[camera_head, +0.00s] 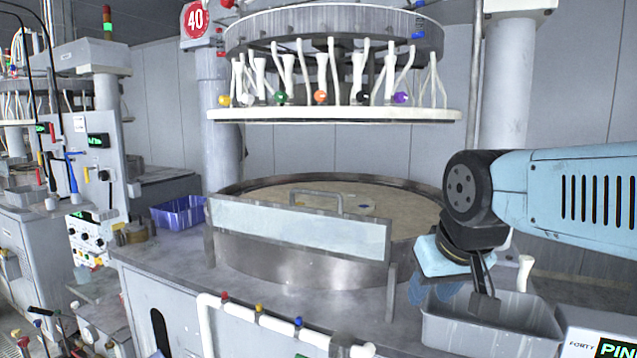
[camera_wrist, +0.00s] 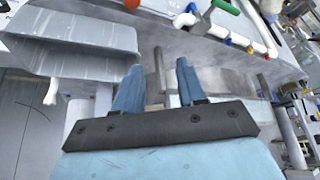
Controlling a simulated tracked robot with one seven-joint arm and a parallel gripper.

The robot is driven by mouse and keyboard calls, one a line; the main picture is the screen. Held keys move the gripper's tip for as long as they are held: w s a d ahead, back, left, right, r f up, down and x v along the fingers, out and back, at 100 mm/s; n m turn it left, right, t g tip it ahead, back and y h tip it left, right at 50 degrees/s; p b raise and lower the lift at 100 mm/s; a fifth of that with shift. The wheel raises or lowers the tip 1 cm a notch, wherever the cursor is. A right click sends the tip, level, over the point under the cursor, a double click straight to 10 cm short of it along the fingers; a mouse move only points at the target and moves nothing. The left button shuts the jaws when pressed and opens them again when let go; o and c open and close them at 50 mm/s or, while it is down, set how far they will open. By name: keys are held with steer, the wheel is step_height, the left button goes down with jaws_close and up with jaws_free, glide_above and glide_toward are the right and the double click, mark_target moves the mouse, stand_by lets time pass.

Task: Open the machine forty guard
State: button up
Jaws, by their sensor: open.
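The machine forty guard (camera_head: 300,228) is a clear, pale panel standing upright across the front of the round basin, between short grey posts. A grey bar handle (camera_head: 318,193) rises at its top edge. The red sign with 40 (camera_head: 195,18) is above it, on the column. My gripper (camera_head: 434,292) is low at the right, beside the guard's right end and apart from the handle. In the wrist view my gripper (camera_wrist: 158,78) shows two blue fingers spread apart with nothing held. A thin grey post stands beyond the gap between them. The guard's panel is not clear in the wrist view.
A grey bin (camera_head: 490,322) sits close to my gripper; it also shows in the wrist view (camera_wrist: 75,38). A white pipe with coloured valves (camera_head: 270,318) runs along the front. The carrier head (camera_head: 335,114) hangs above the basin (camera_head: 280,262). A purple crate (camera_head: 178,213) stands left.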

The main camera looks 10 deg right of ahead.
steer(key=shift+w, duration=0.1)
step_height(320, 180, up, 22)
steer(key=n+g+y, duration=0.1)
steer(key=n+y, duration=0.2)
steer(key=n, duration=0.9)
glide_above(318, 192)
steer(key=s+d, duration=0.3)
steer(key=s, duration=0.2)
steer(key=x, duration=1.3)
steer(key=shift+d+f, duration=0.15)
steer(key=shift+f, duration=0.15)
jaws_close()
